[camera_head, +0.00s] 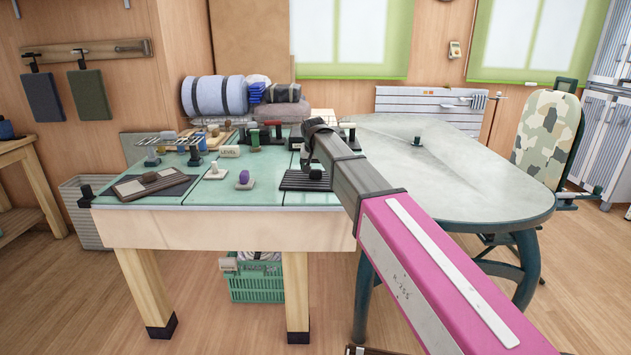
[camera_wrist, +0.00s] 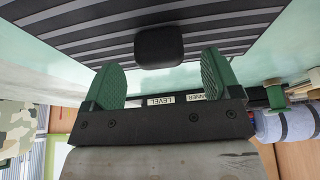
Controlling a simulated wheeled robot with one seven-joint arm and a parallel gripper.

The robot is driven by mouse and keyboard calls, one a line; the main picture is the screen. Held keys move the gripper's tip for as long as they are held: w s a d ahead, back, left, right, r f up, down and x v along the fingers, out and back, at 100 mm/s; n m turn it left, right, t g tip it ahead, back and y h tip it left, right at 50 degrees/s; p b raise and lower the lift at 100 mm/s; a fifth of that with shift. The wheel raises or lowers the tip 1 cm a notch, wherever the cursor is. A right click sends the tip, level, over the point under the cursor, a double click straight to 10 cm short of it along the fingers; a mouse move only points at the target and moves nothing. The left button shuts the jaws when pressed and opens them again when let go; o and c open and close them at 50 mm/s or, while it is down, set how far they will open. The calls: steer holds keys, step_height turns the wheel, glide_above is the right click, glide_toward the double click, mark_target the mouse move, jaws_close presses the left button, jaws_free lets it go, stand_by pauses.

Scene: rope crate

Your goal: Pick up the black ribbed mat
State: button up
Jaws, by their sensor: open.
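The black ribbed mat (camera_head: 294,183) lies on the table's green top near its front right part, partly hidden by my arm. In the wrist view the mat (camera_wrist: 228,22) fills the top, with dark and pale stripes and a rounded black knob (camera_wrist: 158,46) on it. My gripper (camera_wrist: 162,66) is open, its green fingers apart at either side of the knob's width. The knob shows between and just beyond the fingertips, and nothing is visibly held. In the head view my gripper (camera_head: 314,161) is over the mat; its fingers are small and partly hidden there.
Left on the table (camera_head: 200,212) are a brown board with a knob (camera_head: 150,182) and a purple-knobbed piece (camera_head: 244,179). A grey rounded table (camera_head: 460,165) adjoins at right, mostly clear.

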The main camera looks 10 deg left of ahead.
steer(key=shift+x, duration=1.15)
steer(key=c, duration=1.2)
steer(key=shift+r, duration=0.15)
